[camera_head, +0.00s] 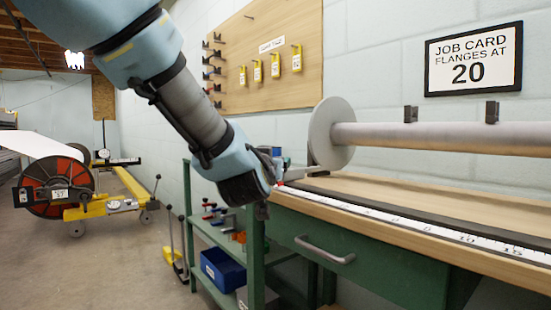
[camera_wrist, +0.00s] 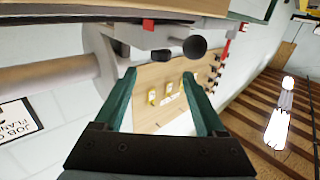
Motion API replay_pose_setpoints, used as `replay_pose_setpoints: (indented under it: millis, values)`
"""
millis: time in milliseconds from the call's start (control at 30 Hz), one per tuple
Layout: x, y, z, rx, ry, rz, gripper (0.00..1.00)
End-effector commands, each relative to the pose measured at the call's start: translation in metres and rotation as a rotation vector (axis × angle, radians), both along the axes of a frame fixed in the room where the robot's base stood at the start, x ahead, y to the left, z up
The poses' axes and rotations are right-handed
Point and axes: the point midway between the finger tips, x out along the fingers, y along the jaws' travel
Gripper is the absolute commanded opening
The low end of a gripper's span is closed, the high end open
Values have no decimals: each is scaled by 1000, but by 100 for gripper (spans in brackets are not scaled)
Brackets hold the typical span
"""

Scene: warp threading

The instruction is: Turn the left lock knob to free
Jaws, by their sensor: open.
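A round black knob (camera_wrist: 194,46) shows in the wrist view, with a smaller dark knob or stub (camera_wrist: 162,55) to its left, below a pale bracket (camera_wrist: 150,35) with a red mark. Which of the two is the left lock knob, and how it is turned, I cannot tell. My gripper (camera_wrist: 158,75) is open, its two green fingers apart with nothing between them. The fingertips point toward the knobs and appear apart from them. In the head view my wrist hides the fingers and the knobs at the bench's left end.
A grey flange disc (camera_head: 328,133) on a long beam (camera_head: 430,137) stands over the wooden bench (camera_head: 385,190). A white ruler strip (camera_head: 420,228) runs along its front. A green shelf (camera_head: 215,240) stands below left. A pegboard (camera_head: 265,75) with yellow tags hangs behind.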

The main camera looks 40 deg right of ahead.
Motion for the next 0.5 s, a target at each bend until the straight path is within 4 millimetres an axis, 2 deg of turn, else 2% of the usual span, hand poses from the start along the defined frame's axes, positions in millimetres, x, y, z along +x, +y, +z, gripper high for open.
replay_pose_setpoints:
  millis: [200,500]
  values:
    - [-13,16,0,-1,1,0,73]
    - [-14,17,0,0,0,0,73]
